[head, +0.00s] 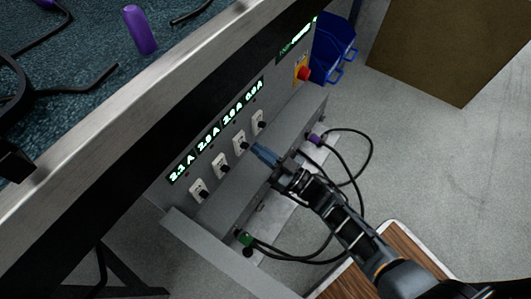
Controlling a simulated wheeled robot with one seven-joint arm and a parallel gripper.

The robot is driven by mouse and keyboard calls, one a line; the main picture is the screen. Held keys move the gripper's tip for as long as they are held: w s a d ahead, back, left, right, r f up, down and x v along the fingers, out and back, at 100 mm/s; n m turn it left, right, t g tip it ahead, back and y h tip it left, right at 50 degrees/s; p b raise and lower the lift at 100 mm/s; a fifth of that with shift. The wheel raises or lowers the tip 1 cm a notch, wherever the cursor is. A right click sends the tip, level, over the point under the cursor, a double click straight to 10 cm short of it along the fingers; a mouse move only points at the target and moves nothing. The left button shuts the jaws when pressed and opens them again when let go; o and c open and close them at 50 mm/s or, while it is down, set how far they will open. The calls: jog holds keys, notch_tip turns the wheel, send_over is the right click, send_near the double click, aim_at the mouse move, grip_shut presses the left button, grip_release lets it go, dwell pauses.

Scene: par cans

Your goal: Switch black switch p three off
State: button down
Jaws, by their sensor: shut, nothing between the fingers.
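A row of several black switches on pale plates runs along the grey panel. They are the lower-left switch (200,193), the switch after it (221,170), the third from the left (242,147) and the upper-right one (261,124). I cannot read any switch labels, so p three is not confirmed by its lettering. Green displays (208,138) above them seem to read 2.1 A, 2.9 A, 2.0 A and 0.0 A, left to right. My gripper (256,151) is shut and empty, its bluish fingertips close to the third switch. I cannot tell whether they touch it.
A red emergency button (304,74) sits higher on the panel. A grey ledge (225,207) juts out below the switches. Black cables with a purple plug (314,139) and a green plug (245,239) hang below. Blue bins (333,48) stand behind.

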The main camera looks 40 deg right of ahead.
aim_at(247, 145)
jog(key=shift+x, duration=1.5)
jog(key=shift+f+b, duration=1.05)
jog(key=shift+s+r, duration=0.1)
jog(key=shift+r, duration=0.1)
jog(key=shift+r+p+v, duration=0.2)
jog(key=shift+p+v, duration=0.15)
jog(key=shift+v, duration=0.8)
jog(key=shift+r+p+v, duration=0.25)
jog(key=shift+p+v, duration=0.1)
jog(key=shift+v, duration=0.75)
jog(key=shift+s+d, duration=0.1)
